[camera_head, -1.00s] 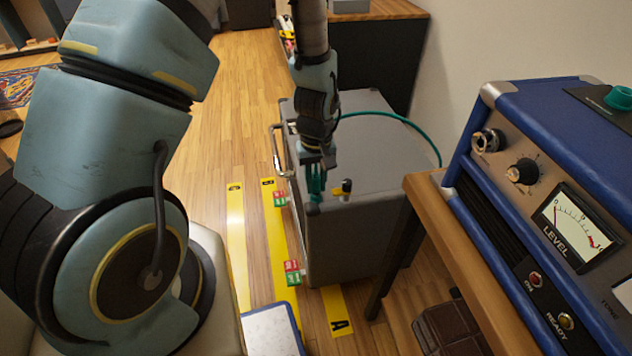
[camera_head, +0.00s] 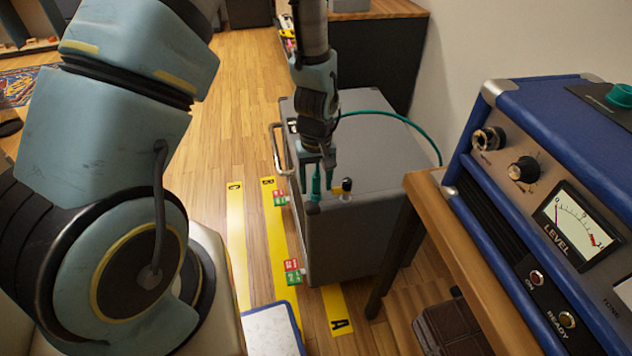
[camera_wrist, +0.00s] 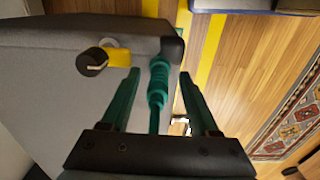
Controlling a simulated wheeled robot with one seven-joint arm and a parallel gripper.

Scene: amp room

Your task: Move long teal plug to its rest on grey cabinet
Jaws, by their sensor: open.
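The long teal plug (camera_head: 316,184) stands upright at the near left corner of the grey cabinet's top (camera_head: 375,170). In the wrist view the ribbed plug (camera_wrist: 158,80) lies between my two fingers, with a visible gap on each side. Its teal cable runs back between the fingers. My gripper (camera_head: 317,180) is open around the plug; it also shows in the wrist view (camera_wrist: 160,76). The plug's foot and its rest are too small or hidden to make out clearly.
A black knob with a yellow base (camera_head: 345,188) stands just right of the plug. A teal cable (camera_head: 395,120) loops over the cabinet. A blue amplifier (camera_head: 535,200) on a wooden table is at the right. Yellow floor strips (camera_head: 238,235) lie left of the cabinet.

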